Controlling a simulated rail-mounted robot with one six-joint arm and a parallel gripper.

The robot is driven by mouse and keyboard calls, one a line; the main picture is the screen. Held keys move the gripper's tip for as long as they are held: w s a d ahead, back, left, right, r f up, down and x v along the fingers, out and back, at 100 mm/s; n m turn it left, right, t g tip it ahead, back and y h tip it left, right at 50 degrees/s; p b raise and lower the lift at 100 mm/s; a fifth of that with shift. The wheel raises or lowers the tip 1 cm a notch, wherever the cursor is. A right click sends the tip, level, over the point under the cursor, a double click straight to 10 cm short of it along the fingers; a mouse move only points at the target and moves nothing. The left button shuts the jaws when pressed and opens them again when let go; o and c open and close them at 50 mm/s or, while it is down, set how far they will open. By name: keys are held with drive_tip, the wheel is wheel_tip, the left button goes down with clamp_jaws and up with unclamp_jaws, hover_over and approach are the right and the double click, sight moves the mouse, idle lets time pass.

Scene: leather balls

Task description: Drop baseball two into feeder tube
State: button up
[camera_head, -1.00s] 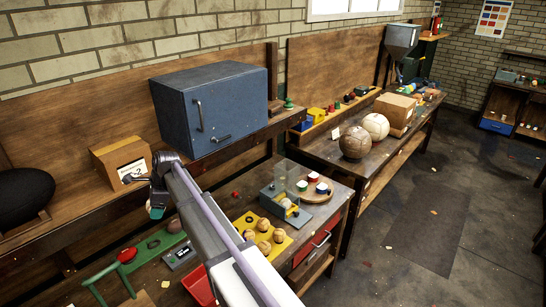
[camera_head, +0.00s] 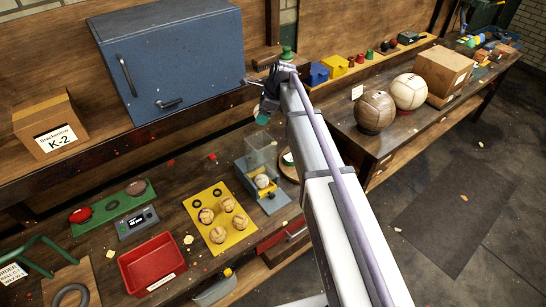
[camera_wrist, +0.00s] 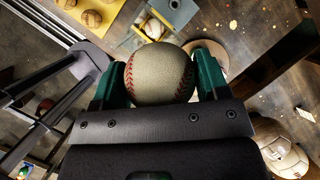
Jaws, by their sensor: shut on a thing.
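My gripper (camera_wrist: 160,80) is shut on a pale baseball (camera_wrist: 160,72) with red stitching, held between its two green fingers. Another ball (camera_head: 262,181) sits in this device and shows beyond the held ball in the wrist view (camera_wrist: 154,28).
A yellow tray (camera_head: 236,241) holds several brown balls left of the device. A red bin (camera_head: 152,263) and a scale (camera_head: 137,222) are farther left. The blue cabinet (camera_head: 170,60) stands behind. Two large balls (camera_head: 375,111) (camera_head: 409,92) sit on the right bench.

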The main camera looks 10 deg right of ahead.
drive_tip(key=f+b, duration=0.1)
drive_tip(key=f, duration=0.1)
drive_tip(key=f+b, duration=0.1)
drive_tip(key=b, duration=0.1)
drive_tip(key=f+b, duration=0.2)
drive_tip(key=shift+s+a+f, duration=0.1)
drive_tip(key=shift+a+f, duration=0.15)
drive_tip(key=shift+f, duration=0.05)
drive_tip(key=o, duration=1.1)
drive_tip(key=shift+c, duration=0.2)
drive_tip(key=p+v, duration=0.5)
drive_tip(key=v, duration=0.1)
drive_tip(key=shift+a+p, duration=0.15)
drive_tip(key=shift+p, duration=0.15)
drive_tip(key=s+d+b, duration=0.1)
drive_tip(key=s+d, duration=0.4)
drive_tip(key=d, duration=0.5)
drive_tip(key=shift+s+d+f, duration=0.25)
drive_tip(key=shift+d+f, duration=0.15)
drive_tip(key=shift+f, duration=0.05)
